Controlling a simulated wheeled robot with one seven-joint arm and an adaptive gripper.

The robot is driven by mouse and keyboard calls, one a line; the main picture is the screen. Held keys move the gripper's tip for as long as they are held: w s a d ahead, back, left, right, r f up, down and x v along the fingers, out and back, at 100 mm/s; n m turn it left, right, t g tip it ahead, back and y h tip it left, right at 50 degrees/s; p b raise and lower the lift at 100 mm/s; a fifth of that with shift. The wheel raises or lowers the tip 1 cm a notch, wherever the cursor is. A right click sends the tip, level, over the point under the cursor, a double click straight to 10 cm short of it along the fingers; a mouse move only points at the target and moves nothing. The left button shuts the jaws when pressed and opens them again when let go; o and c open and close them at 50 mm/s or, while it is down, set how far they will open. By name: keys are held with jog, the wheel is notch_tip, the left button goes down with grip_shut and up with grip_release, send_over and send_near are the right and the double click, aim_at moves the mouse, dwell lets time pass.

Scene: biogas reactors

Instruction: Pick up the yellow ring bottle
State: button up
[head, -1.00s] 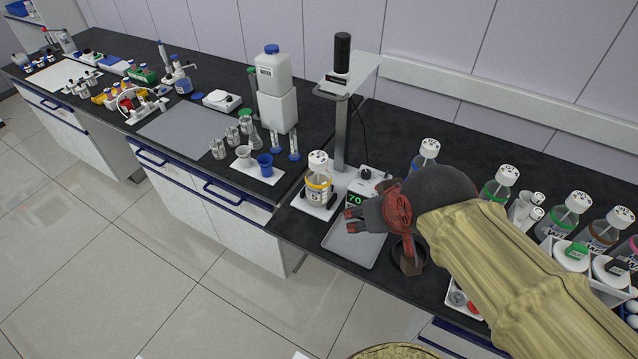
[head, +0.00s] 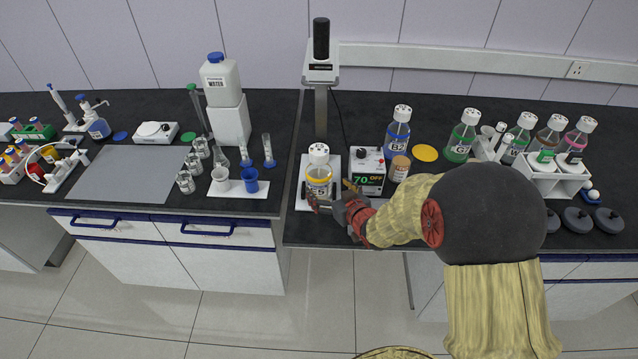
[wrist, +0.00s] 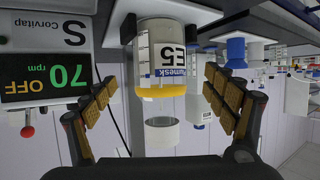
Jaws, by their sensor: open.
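My gripper (head: 331,194) is open at the front right of the bottle; in the wrist view my gripper (wrist: 160,80) has a finger on each side, with visible gaps. I cannot tell exactly how deep the bottle sits between them.
A controller (head: 366,171) reading 70 and OFF stands close right of the bottle. The stirrer post (head: 321,112) rises behind. A blue-ring bottle (head: 397,134) and an amber jar (head: 398,169) are farther right. A blue beaker (head: 251,180) stands on the left bench.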

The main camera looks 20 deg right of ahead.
jog(key=b+x, duration=0.2)
jog(key=x, duration=0.5)
jog(key=shift+s+f, duration=0.1)
jog(key=shift+f, duration=0.05)
jog(key=shift+w, duration=0.4)
jog(key=c, duration=0.3)
jog(key=c, duration=1.6)
jog(key=shift+w, duration=0.1)
jog(key=shift+c, duration=0.2)
